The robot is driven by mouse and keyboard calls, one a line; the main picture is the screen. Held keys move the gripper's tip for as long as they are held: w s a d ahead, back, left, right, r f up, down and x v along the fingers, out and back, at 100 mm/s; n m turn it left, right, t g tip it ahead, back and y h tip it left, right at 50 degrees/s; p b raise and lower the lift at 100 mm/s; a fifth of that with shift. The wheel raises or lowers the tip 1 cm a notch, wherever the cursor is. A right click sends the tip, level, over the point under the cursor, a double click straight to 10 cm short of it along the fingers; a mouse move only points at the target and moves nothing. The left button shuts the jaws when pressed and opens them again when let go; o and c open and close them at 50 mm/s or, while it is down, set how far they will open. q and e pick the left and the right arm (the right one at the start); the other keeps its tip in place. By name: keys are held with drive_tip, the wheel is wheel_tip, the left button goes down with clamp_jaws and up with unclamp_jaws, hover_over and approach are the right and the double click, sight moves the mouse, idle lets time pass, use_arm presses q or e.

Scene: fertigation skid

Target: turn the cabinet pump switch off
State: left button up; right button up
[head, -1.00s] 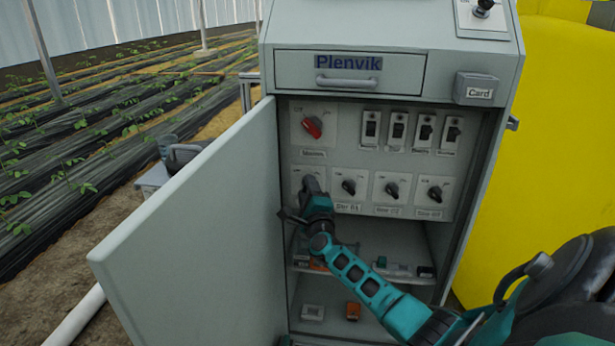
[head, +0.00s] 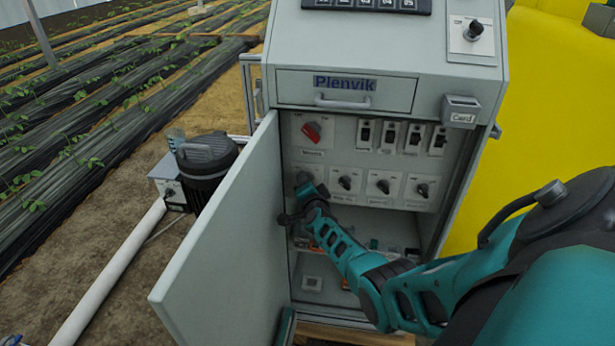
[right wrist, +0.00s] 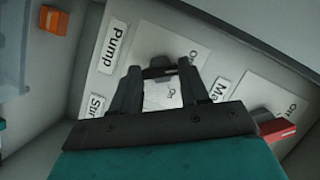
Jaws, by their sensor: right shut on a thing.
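The grey cabinet (head: 391,90) stands with its door (head: 225,225) swung open to the left. Inside, the lower row of the panel holds dark rotary switches. My right gripper (head: 306,186) is at the leftmost one and covers it in the head view. My right gripper (right wrist: 160,84) has a finger on each side and is shut on the knob. Which mark the knob points to is unclear. My left gripper is not visible.
The red mains switch (head: 312,131) sits just above, with several rocker switches (head: 391,132) beside it. More rotary switches (head: 346,183) are to the right. Small items lie on the shelves below. A yellow tank (head: 545,90) stands at right, a black motor (head: 207,165) at left.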

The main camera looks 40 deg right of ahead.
drive_tip(key=shift+a+n+g+p, duration=0.1)
drive_tip(key=shift+n+g+p, duration=0.35)
drive_tip(key=shift+n, duration=0.35)
drive_tip(key=o, duration=1.1)
drive_tip(key=shift+c, duration=0.2)
drive_tip(key=shift+r, duration=0.1)
